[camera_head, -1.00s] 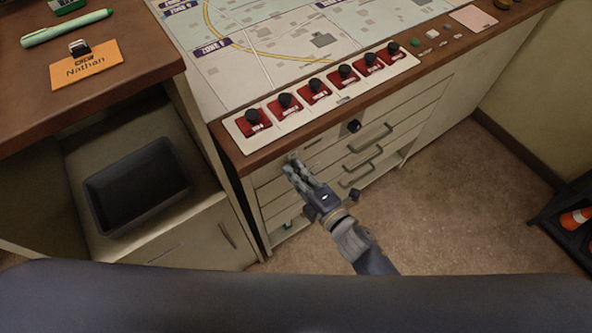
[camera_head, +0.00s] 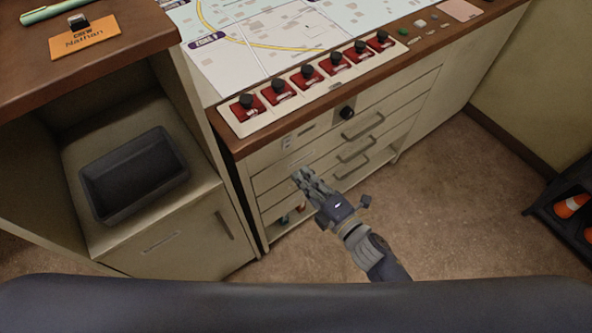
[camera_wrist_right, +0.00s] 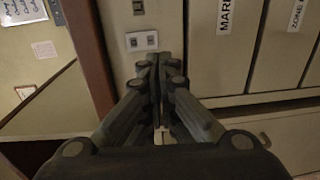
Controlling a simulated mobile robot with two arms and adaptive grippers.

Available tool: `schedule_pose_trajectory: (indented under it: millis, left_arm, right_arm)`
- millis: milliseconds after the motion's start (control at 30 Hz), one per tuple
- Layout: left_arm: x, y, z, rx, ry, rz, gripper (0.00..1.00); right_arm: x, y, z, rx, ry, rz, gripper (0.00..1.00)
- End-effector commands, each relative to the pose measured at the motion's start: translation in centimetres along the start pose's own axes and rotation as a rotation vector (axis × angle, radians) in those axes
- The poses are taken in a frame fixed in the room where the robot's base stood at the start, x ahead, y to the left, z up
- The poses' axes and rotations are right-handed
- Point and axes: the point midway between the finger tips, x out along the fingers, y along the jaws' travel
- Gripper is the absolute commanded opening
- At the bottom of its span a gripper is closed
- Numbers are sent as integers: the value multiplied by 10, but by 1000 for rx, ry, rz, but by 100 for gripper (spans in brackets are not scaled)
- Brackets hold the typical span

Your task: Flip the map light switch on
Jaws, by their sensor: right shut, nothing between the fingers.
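The map (camera_head: 262,40) on the console top looks bright and evenly lit. Small switch-like fittings (camera_head: 286,143) sit on the console's front panel below the left end of the red switch row. I cannot read their labels or the lever position. The wrist view shows a pale plate (camera_wrist_right: 142,40) with two small dark marks, just beyond the fingertips. My right gripper (camera_head: 299,176) is shut and empty, in front of the drawer fronts and below these fittings. Its closed fingers (camera_wrist_right: 158,62) also show in the wrist view. My left gripper is out of view.
A strip (camera_head: 238,124) with several red, black-knobbed switches runs along the console edge. A black round knob (camera_head: 347,113) is on the front panel, with handled drawers (camera_head: 362,126) nearby. A dark bin (camera_head: 134,176) stands at left; open floor (camera_head: 430,200) lies to the right.

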Motion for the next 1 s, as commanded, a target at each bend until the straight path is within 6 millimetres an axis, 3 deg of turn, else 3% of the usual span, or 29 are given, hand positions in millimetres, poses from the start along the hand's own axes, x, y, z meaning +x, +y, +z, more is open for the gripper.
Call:
schedule_pose_trajectory:
  millis: [133,400,1000]
  left_arm:
    - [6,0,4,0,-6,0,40]
    - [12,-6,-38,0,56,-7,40]
    - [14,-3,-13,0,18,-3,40]
  right_arm:
    - [-26,-8,0,-1,-1,-2,0]
    - [-65,-14,0,-1,-1,-1,0]
    - [-73,-14,1,-1,-1,1,0]
